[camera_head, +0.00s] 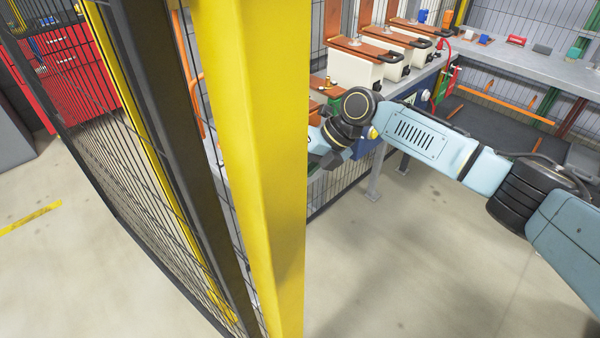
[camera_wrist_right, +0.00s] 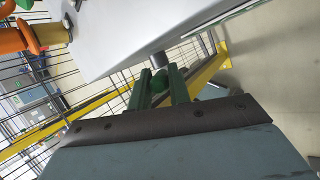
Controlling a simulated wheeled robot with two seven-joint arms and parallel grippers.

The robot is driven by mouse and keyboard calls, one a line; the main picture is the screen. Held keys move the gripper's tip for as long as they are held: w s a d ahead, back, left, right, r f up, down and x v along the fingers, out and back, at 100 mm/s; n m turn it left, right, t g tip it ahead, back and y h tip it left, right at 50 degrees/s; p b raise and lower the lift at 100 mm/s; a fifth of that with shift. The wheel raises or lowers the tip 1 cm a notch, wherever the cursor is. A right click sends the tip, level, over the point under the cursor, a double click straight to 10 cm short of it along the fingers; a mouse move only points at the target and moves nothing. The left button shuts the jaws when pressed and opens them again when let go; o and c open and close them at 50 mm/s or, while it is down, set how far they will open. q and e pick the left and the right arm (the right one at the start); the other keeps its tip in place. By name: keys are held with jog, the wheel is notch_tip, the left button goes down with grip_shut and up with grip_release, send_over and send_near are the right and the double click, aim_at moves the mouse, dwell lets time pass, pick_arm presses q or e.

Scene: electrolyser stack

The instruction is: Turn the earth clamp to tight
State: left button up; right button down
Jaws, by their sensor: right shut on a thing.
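The earth clamp shows in the right wrist view as a small round green knob (camera_wrist_right: 158,82) below a short dark grey stem at the edge of a pale grey surface. My right gripper (camera_wrist_right: 160,76) has its two green fingers on either side of the knob and is shut on it. How far the clamp is turned cannot be told. In the head view my right arm reaches in from the right to the bench front, and its fingers are hidden behind the wrist and the yellow post. My left gripper is not in view.
A broad yellow post (camera_head: 250,150) and mesh fence (camera_head: 130,170) stand close on the left. White boxes with copper bars (camera_head: 352,66) stand on the grey bench (camera_head: 425,70). An orange fitting (camera_wrist_right: 30,38) lies left of the knob. The floor (camera_head: 420,270) in front is clear.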

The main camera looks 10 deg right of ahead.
jog(key=c, duration=1.3)
grip_release()
jog(key=v, duration=1.3)
jog(key=shift+d+r, duration=0.15)
jog(key=shift+d, duration=0.05)
